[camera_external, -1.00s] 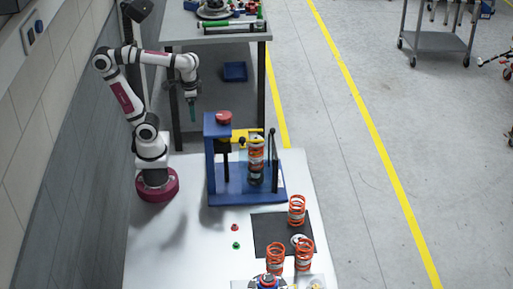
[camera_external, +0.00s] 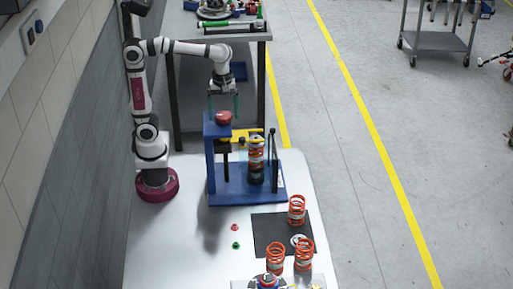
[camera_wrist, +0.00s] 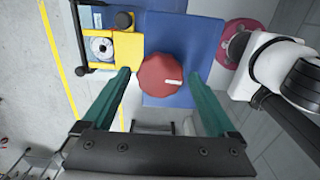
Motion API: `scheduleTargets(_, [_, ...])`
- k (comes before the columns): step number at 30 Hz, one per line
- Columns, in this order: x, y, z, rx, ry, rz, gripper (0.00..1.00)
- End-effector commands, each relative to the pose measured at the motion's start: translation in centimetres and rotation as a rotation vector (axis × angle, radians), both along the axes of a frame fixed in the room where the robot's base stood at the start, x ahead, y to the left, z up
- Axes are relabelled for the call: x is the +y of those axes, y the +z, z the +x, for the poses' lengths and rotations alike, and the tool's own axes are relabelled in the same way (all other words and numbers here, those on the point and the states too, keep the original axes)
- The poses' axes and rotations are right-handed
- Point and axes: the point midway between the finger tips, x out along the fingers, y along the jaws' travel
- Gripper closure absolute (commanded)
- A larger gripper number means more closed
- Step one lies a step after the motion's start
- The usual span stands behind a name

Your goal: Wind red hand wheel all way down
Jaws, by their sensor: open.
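The red hand wheel (camera_external: 223,117) sits on top of the blue press frame (camera_external: 211,160). In the wrist view the wheel (camera_wrist: 161,77) is a red faceted knob with a small white mark, seen from above. My gripper (camera_external: 223,108) is directly over the wheel, fingers pointing down. In the wrist view the two green fingers of my gripper (camera_wrist: 158,80) are wide apart, one on each side of the wheel. I see gaps between fingers and wheel. An orange spring with a damper (camera_external: 256,160) stands in the press under a yellow part (camera_external: 240,135).
Several loose orange springs stand at the table's front, one of them (camera_external: 297,210) on a dark mat (camera_external: 268,232). A red button (camera_external: 235,227) and a green button (camera_external: 236,245) lie left of the mat. A dark workbench (camera_external: 215,35) stands behind the white table.

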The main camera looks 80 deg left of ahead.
Motion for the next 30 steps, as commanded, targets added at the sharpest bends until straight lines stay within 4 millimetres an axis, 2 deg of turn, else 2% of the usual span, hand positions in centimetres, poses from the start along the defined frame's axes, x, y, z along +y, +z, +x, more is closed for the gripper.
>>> scheduleTargets(10, [0.00, -0.27, -0.02, 0.000, 0.025, 0.000, 0.07])
scheduleTargets(11, [0.00, -0.26, -0.02, 0.000, 0.069, 0.000, 0.07])
scheduleTargets(15, [0.01, -0.26, -0.02, -0.001, 0.463, 0.000, 0.07])
scheduleTargets(18, [0.01, -0.25, -0.02, -0.001, 0.693, 0.000, 0.07])
scheduleTargets(21, [0.01, -0.25, -0.02, -0.001, 0.794, 0.000, 0.07])
scheduleTargets(26, [0.01, -0.25, -0.03, -0.001, 0.801, 0.000, 0.07])
scheduleTargets(30, [0.01, -0.25, -0.03, -0.001, 0.800, 0.000, 0.31])
